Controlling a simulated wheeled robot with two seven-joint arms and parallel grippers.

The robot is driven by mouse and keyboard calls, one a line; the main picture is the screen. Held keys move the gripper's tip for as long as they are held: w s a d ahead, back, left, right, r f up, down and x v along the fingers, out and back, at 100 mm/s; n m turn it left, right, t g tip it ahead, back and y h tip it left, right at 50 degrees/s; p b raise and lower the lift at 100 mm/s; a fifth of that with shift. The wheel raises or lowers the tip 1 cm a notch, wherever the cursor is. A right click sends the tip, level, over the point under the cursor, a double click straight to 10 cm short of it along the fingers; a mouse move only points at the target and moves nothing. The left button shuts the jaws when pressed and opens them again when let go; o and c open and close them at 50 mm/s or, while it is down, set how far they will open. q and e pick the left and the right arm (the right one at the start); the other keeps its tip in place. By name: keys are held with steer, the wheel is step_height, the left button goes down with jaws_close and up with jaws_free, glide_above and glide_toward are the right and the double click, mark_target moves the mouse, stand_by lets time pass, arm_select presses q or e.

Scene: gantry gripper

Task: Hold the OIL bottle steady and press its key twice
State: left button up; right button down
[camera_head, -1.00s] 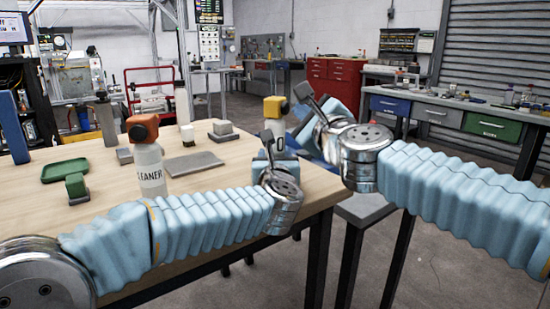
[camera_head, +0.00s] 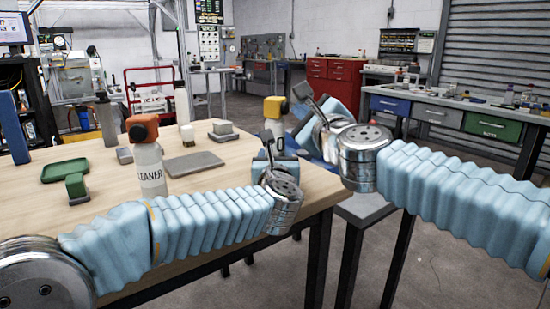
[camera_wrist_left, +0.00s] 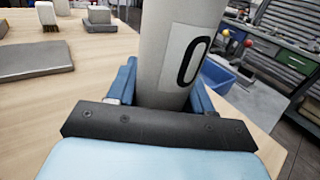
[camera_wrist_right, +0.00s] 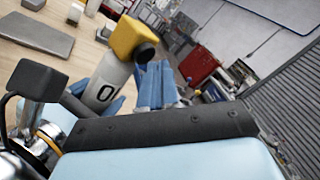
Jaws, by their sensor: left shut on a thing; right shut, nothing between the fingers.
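The OIL bottle has a pale body and a yellow head (camera_head: 275,107). It stands near the far right corner of the table. My left gripper (camera_head: 270,148) is shut around its body, with a blue finger on each side. In the left wrist view the bottle (camera_wrist_left: 180,45) shows an "O" on its label, and its head is out of frame. My right gripper (camera_wrist_right: 155,84) is shut and empty, just beside the bottle. In the right wrist view the yellow head (camera_wrist_right: 130,40) has a dark end facing right; the key itself cannot be made out.
A CLEANER bottle (camera_head: 149,165) with an orange head stands left of the OIL bottle. A green tray (camera_head: 65,171), a green-topped block (camera_head: 76,186) and a flat grey plate (camera_head: 192,163) lie on the table (camera_head: 120,205).

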steer(key=shift+w+a, duration=0.2)
steer(key=shift+a, duration=0.15)
steer(key=shift+s+d, duration=0.2)
steer(key=shift+d, duration=0.15)
steer(key=s+d, duration=0.2)
steer(key=d, duration=0.3)
steer(key=shift+s+d, duration=0.25)
steer(key=shift+s, duration=0.1)
stand_by(2.6)
steer(key=w+a, duration=0.2)
steer(key=a, duration=0.3)
steer(key=shift+w+a, duration=0.2)
steer(key=shift+w, duration=0.15)
stand_by(0.3)
